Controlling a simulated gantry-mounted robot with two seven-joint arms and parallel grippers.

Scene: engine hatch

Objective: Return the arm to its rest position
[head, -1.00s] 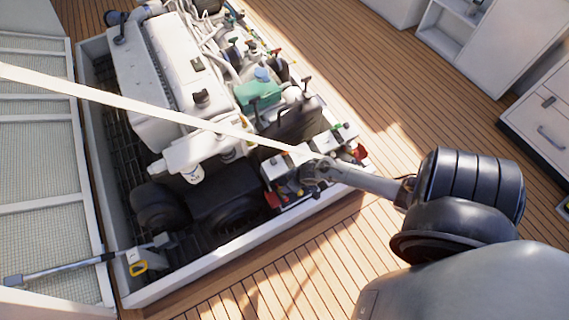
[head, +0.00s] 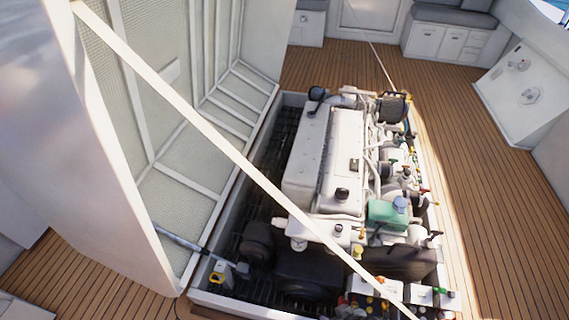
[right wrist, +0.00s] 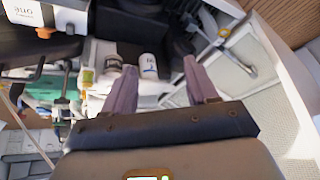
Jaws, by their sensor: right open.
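My right gripper (right wrist: 160,70) shows in the right wrist view. Its two purple-grey fingers are spread apart with nothing between them. In the head view no arm or gripper can be made out clearly; the right gripper may be at the bottom edge, but I cannot tell. My left gripper is in neither view. The white engine (head: 334,150) sits in the open floor bay, with a green box (head: 386,214) on its right side.
The raised hatch (head: 185,120) stands left of the bay. A white strap (head: 215,137) crosses the head view diagonally. A strut with a yellow handle (head: 216,278) is at the bay's front left corner. Wooden deck (head: 490,200) is clear on the right. White cabinets (head: 450,40) stand behind.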

